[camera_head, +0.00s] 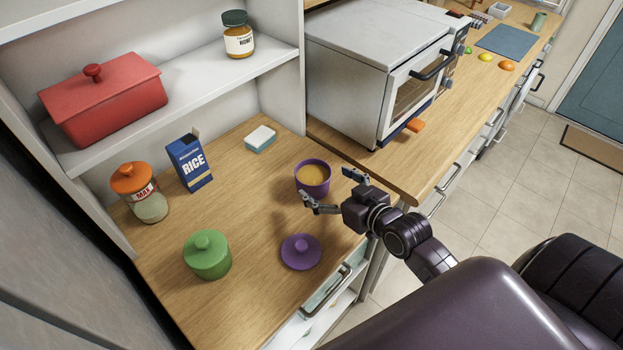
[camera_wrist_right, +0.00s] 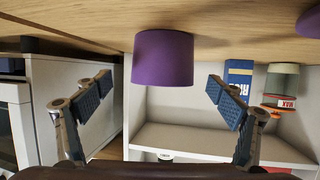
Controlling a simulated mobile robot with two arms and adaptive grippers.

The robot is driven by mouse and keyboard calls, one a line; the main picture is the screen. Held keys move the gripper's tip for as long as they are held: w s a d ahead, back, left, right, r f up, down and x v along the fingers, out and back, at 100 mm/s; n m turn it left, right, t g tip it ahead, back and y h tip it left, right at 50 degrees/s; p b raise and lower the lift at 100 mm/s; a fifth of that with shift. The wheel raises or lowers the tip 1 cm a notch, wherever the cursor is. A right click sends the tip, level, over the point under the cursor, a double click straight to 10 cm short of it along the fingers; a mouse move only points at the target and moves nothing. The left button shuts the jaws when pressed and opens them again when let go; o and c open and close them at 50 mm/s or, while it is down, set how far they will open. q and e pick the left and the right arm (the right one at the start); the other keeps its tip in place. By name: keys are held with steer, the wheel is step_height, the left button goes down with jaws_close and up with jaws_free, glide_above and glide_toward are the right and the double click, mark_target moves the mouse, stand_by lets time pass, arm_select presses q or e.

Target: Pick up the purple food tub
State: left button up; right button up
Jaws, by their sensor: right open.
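The purple food tub (camera_head: 313,187) stands upright and open on the wooden counter, with orange-tan contents showing. Its purple lid (camera_head: 301,252) lies apart on the counter, nearer the front edge. My right gripper (camera_head: 328,187) is open beside the tub, fingers pointing towards it. In the right wrist view, which looks upside down, the tub (camera_wrist_right: 162,58) appears ahead between the two spread fingers (camera_wrist_right: 158,86), with gaps on both sides. My left gripper is not in view.
A green lidded tub (camera_head: 208,257), an orange-lidded jar (camera_head: 147,195), a blue rice box (camera_head: 190,163) and a small white-and-blue block (camera_head: 260,139) stand left of the tub. A toaster oven (camera_head: 365,65) stands behind right. Counter around the tub is mostly clear.

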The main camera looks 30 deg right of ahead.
mark_target(304, 169)
steer(key=x, duration=0.1)
steer(key=p+x, duration=0.1)
steer(key=x, duration=0.1)
steer(key=shift+w+a+r+p, duration=0.25)
steer(key=shift+w+p, duration=0.05)
steer(key=shift+f+x, duration=0.25)
steer(key=shift+x, duration=0.75)
steer(key=shift+s, duration=0.1)
steer(key=c, duration=1.7)
steer(key=shift+r, duration=0.2)
steer(key=shift+c, duration=0.9)
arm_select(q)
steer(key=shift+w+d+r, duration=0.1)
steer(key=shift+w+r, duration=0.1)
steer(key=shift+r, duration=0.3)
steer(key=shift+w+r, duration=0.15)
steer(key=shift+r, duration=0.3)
arm_select(e)
steer(key=shift+d, duration=0.1)
